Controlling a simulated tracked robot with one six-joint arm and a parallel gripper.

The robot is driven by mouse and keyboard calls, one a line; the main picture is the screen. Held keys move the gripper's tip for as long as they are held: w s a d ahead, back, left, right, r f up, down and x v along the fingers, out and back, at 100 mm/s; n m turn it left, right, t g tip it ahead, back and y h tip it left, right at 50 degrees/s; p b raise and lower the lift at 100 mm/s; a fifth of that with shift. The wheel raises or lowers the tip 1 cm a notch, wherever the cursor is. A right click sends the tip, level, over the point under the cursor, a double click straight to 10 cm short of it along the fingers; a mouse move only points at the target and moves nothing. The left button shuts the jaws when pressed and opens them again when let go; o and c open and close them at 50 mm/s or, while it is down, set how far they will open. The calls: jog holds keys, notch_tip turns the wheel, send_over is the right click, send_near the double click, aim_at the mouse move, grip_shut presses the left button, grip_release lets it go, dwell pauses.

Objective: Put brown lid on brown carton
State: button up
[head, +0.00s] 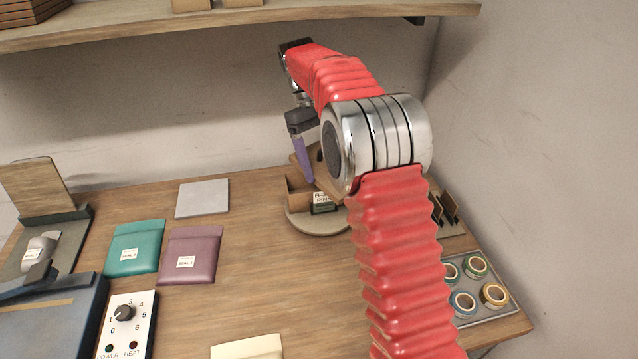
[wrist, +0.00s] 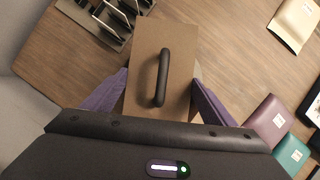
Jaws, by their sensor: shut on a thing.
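The brown lid (wrist: 178,50), a flat board with a black bar handle (wrist: 162,78), lies between the two purple fingers of my gripper (wrist: 155,88) in the wrist view. The fingers are shut on its two sides. In the head view my gripper (head: 306,172) is partly hidden by my arm, and the lid (head: 324,180) shows tilted above the brown carton (head: 298,190). The open carton stands on a round pad (head: 318,226) and has a white label on its front. My arm hides its right part, so I cannot tell whether the lid touches it.
A tray with several tape rolls (head: 477,318) and a rack with dark dividers (head: 446,207) are at the right. Teal (head: 136,247) and purple (head: 190,255) pouches and a grey plate (head: 203,198) lie left. A shelf (head: 240,20) runs above. The table's middle is clear.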

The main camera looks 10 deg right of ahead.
jog(key=w+d+m+t+y, duration=0.1)
jog(key=d+m+t+y, duration=0.2)
jog(key=d+m, duration=1.5)
jog(key=m+y, duration=0.4)
jog(key=m, duration=0.1)
jog(key=shift+w+m+t+y, duration=0.2)
jog(key=shift+m+t+y, duration=0.1)
jog(key=shift+t, duration=0.1)
jog(key=shift+a+f, duration=0.1)
jog(key=a, duration=1.8)
jog(key=shift+s, duration=0.15)
jog(key=shift+d+f, duration=0.1)
jog(key=shift+f, duration=1.75)
